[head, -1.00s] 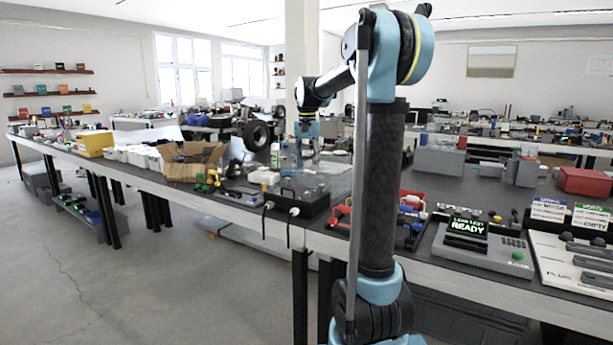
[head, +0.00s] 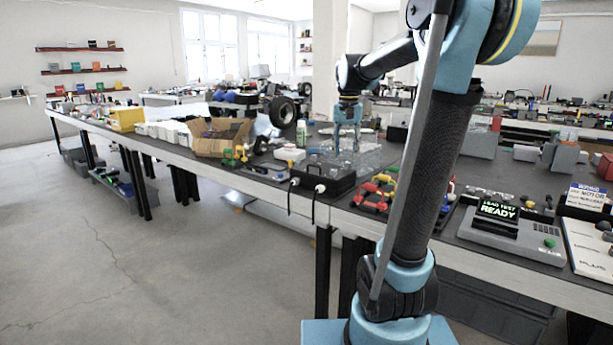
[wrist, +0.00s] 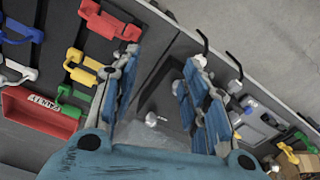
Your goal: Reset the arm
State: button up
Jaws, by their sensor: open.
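My arm stands in the right half of the head view, and its forearm reaches left over the workbench (head: 215,163). My gripper (head: 346,150) is blue and points down above the bench, near the black box with cables (head: 325,180). In the wrist view my gripper (wrist: 168,95) has its two blue fingers well apart. Nothing is held between the fingers. A clear or grey surface with a small metal knob (wrist: 152,119) shows between and beyond them. How far the fingertips are above the bench is hard to tell.
Coloured clamp-like parts (head: 375,192) lie right of the black box. A red bin (wrist: 38,117) shows in the wrist view. A cardboard box (head: 218,138) and a yellow bin (head: 127,119) stand farther left. A tester reading READY (head: 500,228) sits at right. The floor at left is clear.

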jog(key=s+d+f+n+t, duration=0.1)
jog(key=s+d+f+n, duration=0.1)
jog(key=s+f, duration=0.9)
jog(key=s+d+f+n, duration=0.2)
jog(key=s+d+f, duration=0.1)
jog(key=s+f, duration=0.8)
jog(key=s, duration=0.5)
jog(key=shift+f+t, duration=0.25)
jog(key=shift+t, duration=0.15)
jog(key=shift+w+f, duration=0.2)
jog(key=shift+w, duration=0.2)
jog(key=shift+c, duration=1)
jog(key=shift+d, duration=0.1)
